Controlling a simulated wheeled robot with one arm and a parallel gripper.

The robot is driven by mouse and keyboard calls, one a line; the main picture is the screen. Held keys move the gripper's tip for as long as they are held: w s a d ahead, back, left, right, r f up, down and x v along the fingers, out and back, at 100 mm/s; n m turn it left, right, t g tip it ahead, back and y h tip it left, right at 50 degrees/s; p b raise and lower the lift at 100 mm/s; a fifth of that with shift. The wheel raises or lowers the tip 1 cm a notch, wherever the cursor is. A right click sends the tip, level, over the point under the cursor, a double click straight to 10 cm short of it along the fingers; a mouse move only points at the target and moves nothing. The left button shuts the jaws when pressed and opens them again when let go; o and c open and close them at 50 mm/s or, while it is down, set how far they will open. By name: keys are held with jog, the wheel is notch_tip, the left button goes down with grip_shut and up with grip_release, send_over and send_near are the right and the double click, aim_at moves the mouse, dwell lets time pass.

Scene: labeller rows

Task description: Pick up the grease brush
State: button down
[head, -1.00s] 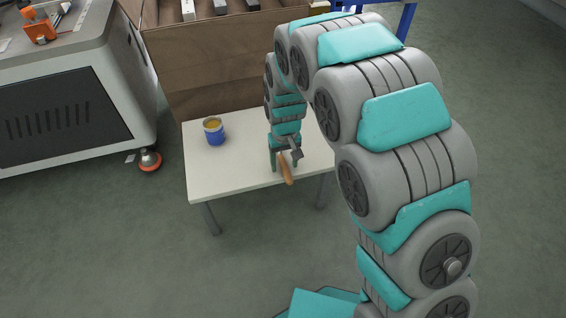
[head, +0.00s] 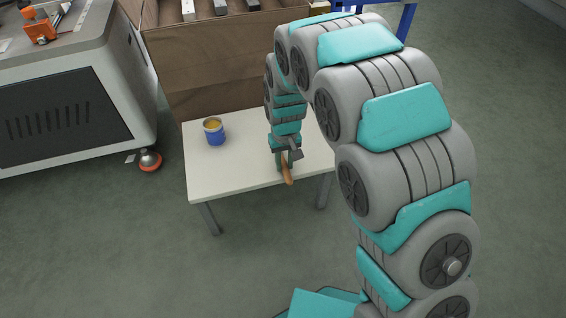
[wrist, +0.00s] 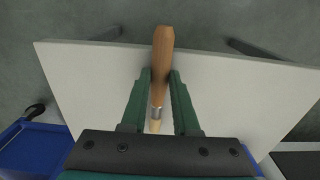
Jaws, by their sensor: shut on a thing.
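The grease brush (head: 287,172) has a brown wooden handle that sticks out past the front edge of the white table. In the wrist view its handle (wrist: 162,50) runs between the two green fingers, with a metal band and a pale end nearer the wrist. My gripper (head: 284,163) is low at the table's front edge and shut on the brush handle. In the wrist view the fingers of my gripper (wrist: 160,78) press on both sides of the handle. I cannot tell whether the brush touches the table.
A grey machine (head: 70,90) is at the far left. The table's front middle is clear.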

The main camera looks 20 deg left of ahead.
aim_at(285, 166)
jog(key=shift+r, duration=0.1)
jog(key=shift+r, duration=1.8)
jog(key=s+d+r, duration=0.1)
jog(key=s+d, duration=0.7)
jog(key=s, duration=0.5)
jog(key=shift+s+d, duration=0.2)
jog(key=shift+s, duration=0.1)
jog(key=shift+r, duration=0.1)
